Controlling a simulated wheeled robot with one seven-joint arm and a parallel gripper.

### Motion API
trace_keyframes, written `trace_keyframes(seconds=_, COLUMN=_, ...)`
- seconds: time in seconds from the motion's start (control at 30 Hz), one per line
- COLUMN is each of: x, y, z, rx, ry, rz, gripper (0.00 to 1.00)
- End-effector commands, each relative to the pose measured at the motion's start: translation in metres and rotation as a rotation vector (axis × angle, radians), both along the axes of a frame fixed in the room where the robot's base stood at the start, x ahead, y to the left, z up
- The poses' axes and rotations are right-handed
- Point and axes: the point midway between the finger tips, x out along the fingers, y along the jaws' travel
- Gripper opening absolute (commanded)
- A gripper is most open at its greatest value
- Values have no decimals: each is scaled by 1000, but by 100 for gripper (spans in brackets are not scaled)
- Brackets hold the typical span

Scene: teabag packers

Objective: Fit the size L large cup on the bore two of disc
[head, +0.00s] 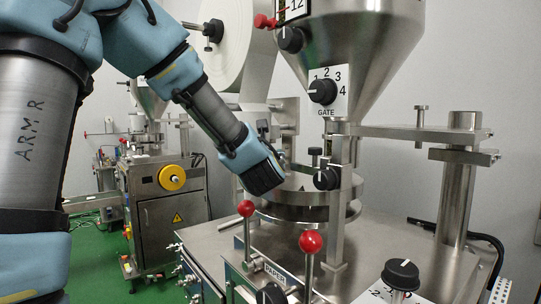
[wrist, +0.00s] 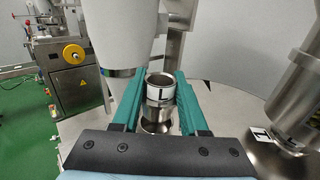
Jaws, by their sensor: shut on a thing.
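The size L large cup (wrist: 160,91) is a short steel cylinder, open at the top, with a white label marked L. My gripper (wrist: 160,80) is shut on it, one teal finger on each side. The cup stands about upright between the fingers in the wrist view. In the head view my gripper (head: 264,178) points down over the round steel disc (head: 295,212) beneath the hopper; the cup cannot be made out there. The disc's bores and their numbers are not clear, and I cannot tell whether the cup touches the disc.
A steel post with a black knob (head: 327,178) stands close to the right of my gripper. Two red ball levers (head: 311,242) rise in front of the disc. The hopper (head: 358,40) hangs above. A small L label (wrist: 260,133) shows at right in the wrist view.

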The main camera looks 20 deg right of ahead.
Motion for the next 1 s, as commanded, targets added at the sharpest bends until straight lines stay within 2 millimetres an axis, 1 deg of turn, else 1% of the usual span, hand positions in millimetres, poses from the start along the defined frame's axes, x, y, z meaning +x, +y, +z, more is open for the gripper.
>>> trace_keyframes(seconds=0.83, x=0, y=0, z=-17, rx=0, ry=0, rz=0, gripper=0)
trace_keyframes(seconds=1.0, x=0, y=0, z=-15, rx=0, ry=1, rz=-1, gripper=0)
